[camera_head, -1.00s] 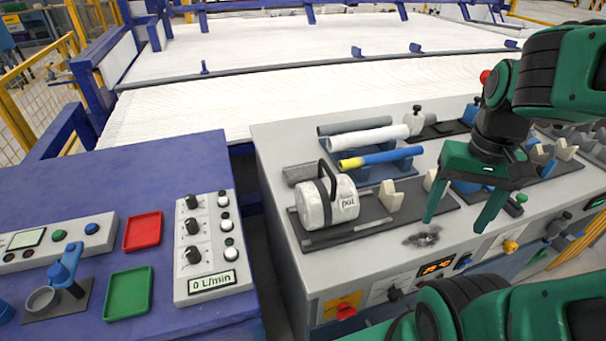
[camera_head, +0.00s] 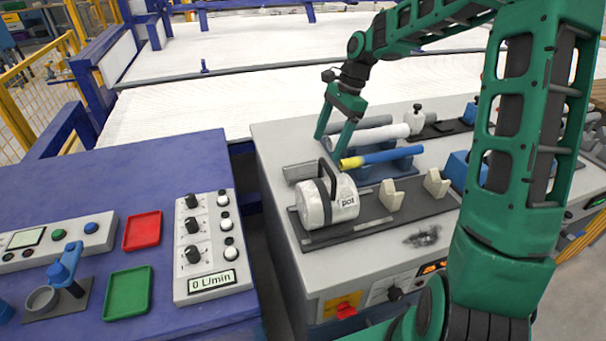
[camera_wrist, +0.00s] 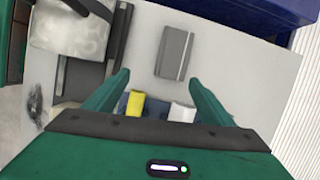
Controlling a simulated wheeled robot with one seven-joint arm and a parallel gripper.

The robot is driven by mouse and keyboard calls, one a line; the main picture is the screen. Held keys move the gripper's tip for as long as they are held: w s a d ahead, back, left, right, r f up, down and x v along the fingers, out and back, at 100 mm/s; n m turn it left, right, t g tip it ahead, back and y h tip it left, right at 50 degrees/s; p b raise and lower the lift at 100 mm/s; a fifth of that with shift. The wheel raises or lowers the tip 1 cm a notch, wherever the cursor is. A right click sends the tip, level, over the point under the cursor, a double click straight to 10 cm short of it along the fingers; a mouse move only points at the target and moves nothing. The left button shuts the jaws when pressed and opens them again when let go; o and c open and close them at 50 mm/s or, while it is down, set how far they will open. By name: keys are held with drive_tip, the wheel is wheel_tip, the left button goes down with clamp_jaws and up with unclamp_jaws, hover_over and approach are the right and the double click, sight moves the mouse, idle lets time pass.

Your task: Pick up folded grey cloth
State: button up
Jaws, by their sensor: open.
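The folded grey cloth (camera_head: 299,172) lies flat at the left edge of the grey workbench, behind the white pot and left of the pipe rack. My gripper (camera_head: 329,147) is above the bench near the cloth, fingers pointing down and apart. In the wrist view my gripper (camera_wrist: 159,77) is open with nothing between its fingers.
A blue rack (camera_head: 376,175) beside the cloth holds a yellow-blue pipe (camera_head: 382,157), a white pipe (camera_head: 372,138) and a grey pipe. A gap separates the bench from the blue table (camera_head: 80,182).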

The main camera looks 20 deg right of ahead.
drive_tip(key=w+a+m, duration=0.1)
drive_tip(key=w, duration=0.1)
hover_over(304, 169)
drive_tip(key=d, duration=0.3)
drive_tip(key=shift+y, duration=0.4)
wheel_tip(304, 169, down, 5)
drive_tip(key=shift+f, duration=0.1)
drive_tip(key=shift+a+x, duration=0.1)
drive_tip(key=shift+x, duration=1.25)
drive_tip(key=shift+a+x, duration=0.15)
drive_tip(key=shift+x, duration=1.2)
drive_tip(key=c, duration=1.2)
